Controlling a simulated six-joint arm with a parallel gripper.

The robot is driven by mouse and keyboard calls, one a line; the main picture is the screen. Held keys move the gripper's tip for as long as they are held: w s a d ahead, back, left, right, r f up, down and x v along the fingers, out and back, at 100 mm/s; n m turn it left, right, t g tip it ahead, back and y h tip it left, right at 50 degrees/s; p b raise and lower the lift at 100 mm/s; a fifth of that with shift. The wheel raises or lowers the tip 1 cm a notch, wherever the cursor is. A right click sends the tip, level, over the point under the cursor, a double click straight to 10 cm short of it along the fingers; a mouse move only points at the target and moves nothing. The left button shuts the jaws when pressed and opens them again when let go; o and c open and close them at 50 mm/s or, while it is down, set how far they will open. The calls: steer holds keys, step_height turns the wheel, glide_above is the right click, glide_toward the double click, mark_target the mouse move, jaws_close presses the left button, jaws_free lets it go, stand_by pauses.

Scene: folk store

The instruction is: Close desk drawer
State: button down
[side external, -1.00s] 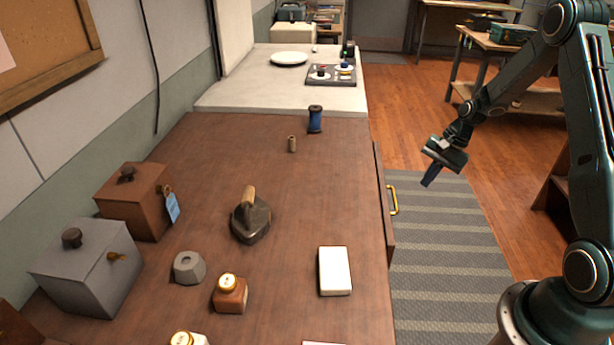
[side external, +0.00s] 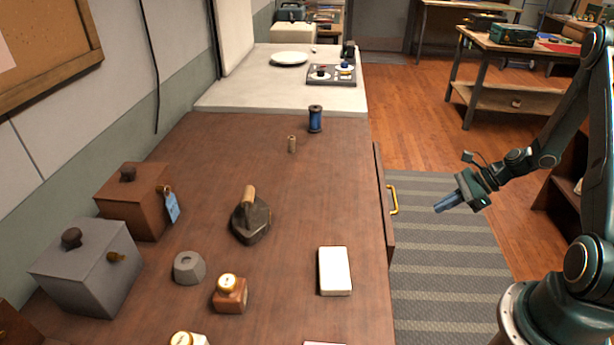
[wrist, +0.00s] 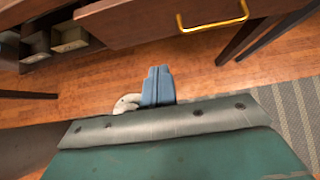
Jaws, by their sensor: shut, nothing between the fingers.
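The desk drawer's wooden front (side external: 383,175) stands out slightly from the right edge of the desk, with a brass handle (side external: 393,200) on it. How far the drawer is pulled out is hard to tell. In the wrist view, the drawer front (wrist: 140,22) and its brass handle (wrist: 214,20) cross the top of the picture. My gripper (side external: 438,208) is to the right of the handle, apart from it, its fingers pointing left towards the drawer. The gripper's blue fingers (wrist: 158,72) are together and empty, below and left of the handle in the wrist view.
The desk top (side external: 290,190) holds a flat iron (side external: 251,220), a white box (side external: 335,271), a blue spool (side external: 315,119) and boxes at the left. A striped rug (side external: 440,270) lies on the floor beside the desk. Free space lies between gripper and drawer.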

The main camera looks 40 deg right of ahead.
steer(key=w+a+r+x, duration=0.1)
steer(key=r+x, duration=0.1)
steer(key=x, duration=1)
steer(key=shift+w+a+f, duration=0.25)
steer(key=shift+w+a, duration=0.15)
steer(key=shift+w+a, duration=1.7)
steer(key=shift+a, duration=0.05)
